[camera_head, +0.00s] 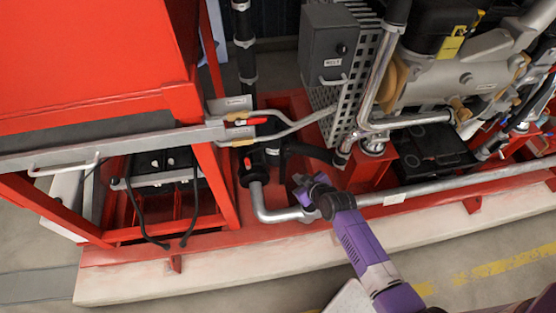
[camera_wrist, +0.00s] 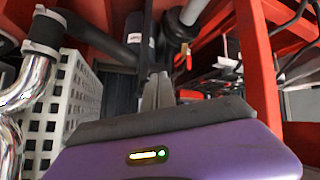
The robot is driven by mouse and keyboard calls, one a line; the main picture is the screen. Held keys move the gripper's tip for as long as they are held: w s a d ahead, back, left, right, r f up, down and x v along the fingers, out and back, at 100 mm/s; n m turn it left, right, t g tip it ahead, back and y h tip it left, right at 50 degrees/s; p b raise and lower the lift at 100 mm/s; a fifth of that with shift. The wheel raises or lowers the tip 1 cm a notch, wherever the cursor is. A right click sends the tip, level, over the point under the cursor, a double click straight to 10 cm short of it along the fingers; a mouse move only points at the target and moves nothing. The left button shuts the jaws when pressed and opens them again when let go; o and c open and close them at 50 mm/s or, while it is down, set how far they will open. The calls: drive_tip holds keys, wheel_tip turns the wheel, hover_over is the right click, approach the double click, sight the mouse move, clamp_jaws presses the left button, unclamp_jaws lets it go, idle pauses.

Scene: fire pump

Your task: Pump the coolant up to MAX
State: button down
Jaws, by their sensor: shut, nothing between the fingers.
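My gripper (camera_head: 300,185) is in the head view at the end of my purple arm, just above the silver pipe along the red base. In the wrist view its grey fingers (camera_wrist: 158,90) are together and empty, pointing toward dark pipework. A black upright cylinder with a white label (camera_wrist: 135,38) stands beyond the fingertips; I cannot tell whether it is the coolant pump. A silver lever with a red grip (camera_head: 248,122) lies left of and above my gripper in the head view. No coolant gauge or MAX mark can be made out.
A red frame post (camera_wrist: 255,65) stands close on the right in the wrist view. A perforated guard (camera_wrist: 65,105) and a chrome pipe (camera_wrist: 28,85) are on the left. The silver pipe (camera_head: 430,190) runs along the base. Open floor (camera_head: 480,260) lies in front.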

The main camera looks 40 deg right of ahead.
sight(288, 154)
drive_tip(key=shift+s+a+f+n+g+y, duration=0.2)
drive_tip(key=shift+s+a+f+n, duration=0.05)
drive_tip(key=shift+a+f, duration=0.15)
drive_tip(key=shift+s+a+f+n+g+y, duration=0.2)
drive_tip(key=shift+a+f+n, duration=0.1)
drive_tip(key=shift+f, duration=0.1)
drive_tip(key=w+d+b, duration=0.4)
drive_tip(key=w+d, duration=0.1)
drive_tip(key=w, duration=0.2)
drive_tip(key=shift+w, duration=0.2)
drive_tip(key=shift+w+d, duration=0.1)
drive_tip(key=shift+w, duration=0.05)
idle(1.8)
drive_tip(key=shift+w+d+b, duration=0.15)
drive_tip(key=shift+b, duration=0.25)
